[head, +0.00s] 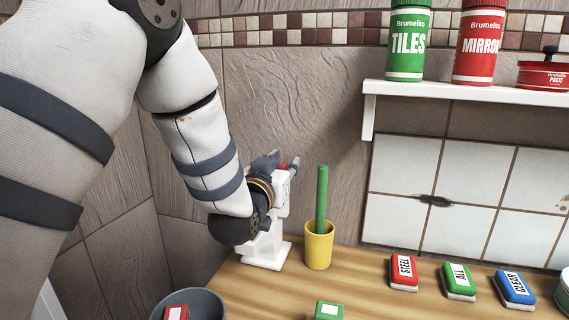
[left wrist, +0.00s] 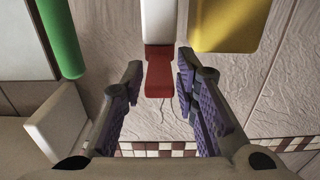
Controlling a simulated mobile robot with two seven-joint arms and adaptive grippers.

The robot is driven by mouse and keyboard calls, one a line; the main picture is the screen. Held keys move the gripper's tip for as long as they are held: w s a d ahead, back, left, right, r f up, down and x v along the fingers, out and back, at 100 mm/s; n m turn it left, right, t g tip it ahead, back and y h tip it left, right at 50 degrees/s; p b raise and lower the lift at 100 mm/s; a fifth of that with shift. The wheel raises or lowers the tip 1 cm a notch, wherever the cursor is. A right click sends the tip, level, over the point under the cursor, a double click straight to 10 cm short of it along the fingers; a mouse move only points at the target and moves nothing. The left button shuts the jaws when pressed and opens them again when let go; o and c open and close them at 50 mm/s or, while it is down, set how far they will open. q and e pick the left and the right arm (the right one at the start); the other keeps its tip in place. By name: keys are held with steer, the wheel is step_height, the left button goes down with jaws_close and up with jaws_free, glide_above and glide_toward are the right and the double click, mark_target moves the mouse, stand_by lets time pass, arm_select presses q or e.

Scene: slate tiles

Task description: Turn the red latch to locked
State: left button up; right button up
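The red latch (left wrist: 159,78) hangs from a white part (left wrist: 158,22) in the left wrist view and lies between my left gripper's fingertips (left wrist: 160,66). The fingers are apart, with a narrow gap on each side of the latch. In the head view a small bit of the red latch (head: 284,166) shows at my left gripper (head: 280,161), beside the top of the white stand (head: 266,248). My wrist hides much of the stand. I cannot read the latch's lock markings. My right gripper is not in view.
A yellow cup (head: 319,247) with a green rod (head: 321,200) stands close to the right of the stand. Red (head: 403,272), green (head: 458,280) and blue (head: 515,287) blocks lie farther right. A white shelf (head: 470,94) with containers is above. A grey bin (head: 204,299) is in front.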

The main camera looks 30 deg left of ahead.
arm_select(q)
steer(key=shift+f, duration=0.1)
jaws_close()
